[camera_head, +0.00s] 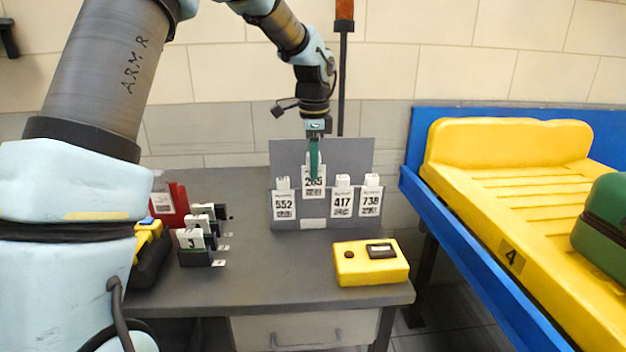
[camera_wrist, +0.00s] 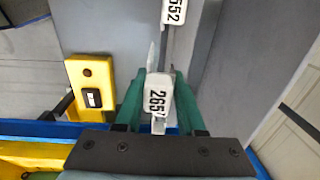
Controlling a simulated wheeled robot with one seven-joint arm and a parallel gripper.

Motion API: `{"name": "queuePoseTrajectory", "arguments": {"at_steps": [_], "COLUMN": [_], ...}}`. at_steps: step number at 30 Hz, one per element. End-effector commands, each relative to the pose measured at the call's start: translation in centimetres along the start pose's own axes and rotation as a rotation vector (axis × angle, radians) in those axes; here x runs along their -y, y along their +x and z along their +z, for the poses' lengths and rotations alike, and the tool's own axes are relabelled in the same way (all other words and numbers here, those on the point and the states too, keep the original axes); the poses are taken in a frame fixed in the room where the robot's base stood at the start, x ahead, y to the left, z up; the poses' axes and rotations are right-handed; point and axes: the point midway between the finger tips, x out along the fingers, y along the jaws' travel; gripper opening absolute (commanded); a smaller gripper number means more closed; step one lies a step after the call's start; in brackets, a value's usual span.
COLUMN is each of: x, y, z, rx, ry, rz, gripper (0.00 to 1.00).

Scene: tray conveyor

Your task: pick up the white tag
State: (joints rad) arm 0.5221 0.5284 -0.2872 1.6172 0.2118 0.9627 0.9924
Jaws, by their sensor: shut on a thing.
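The white tag marked 265 (camera_head: 314,187) is at the grey tag rack (camera_head: 280,157) on the desk, a little higher than its neighbours. My gripper (camera_head: 314,168) is above it with its green fingers pointing down, shut on the tag's top. In the wrist view the tag's 265 end (camera_wrist: 157,100) sits between the green fingers (camera_wrist: 157,108). White tags 552 (camera_head: 284,204), 417 (camera_head: 342,201) and 738 (camera_head: 370,199) stand in the rack on either side. I cannot tell whether tag 265's lower end is clear of the rack.
A yellow box with a dark display (camera_head: 371,264) lies at the desk's front right. Black holders with white cards (camera_head: 197,239) and a red holder (camera_head: 170,204) stand at left. A yellow tray (camera_head: 510,200) on a blue conveyor (camera_head: 440,213) is at right. The desk middle is clear.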

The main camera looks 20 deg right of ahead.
Motion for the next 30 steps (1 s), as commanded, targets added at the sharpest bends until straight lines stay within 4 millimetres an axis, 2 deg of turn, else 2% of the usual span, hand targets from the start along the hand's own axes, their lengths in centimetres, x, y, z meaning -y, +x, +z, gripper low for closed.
{"name": "queuePoseTrajectory", "arguments": {"at_steps": [12,15,21,30], "x": [-11.6,-13.9,-17.0,-18.3], "y": [-0.4,-0.6,-1.0,-1.2], "z": [0.0,0.0,0.0,0.0], "rx": [0.000,0.000,0.000,0.000], "ry": [0.004,0.004,0.003,0.001], "rz": [-0.003,-0.003,-0.002,0.000], "gripper": [0.00,0.00,0.00,0.00]}}
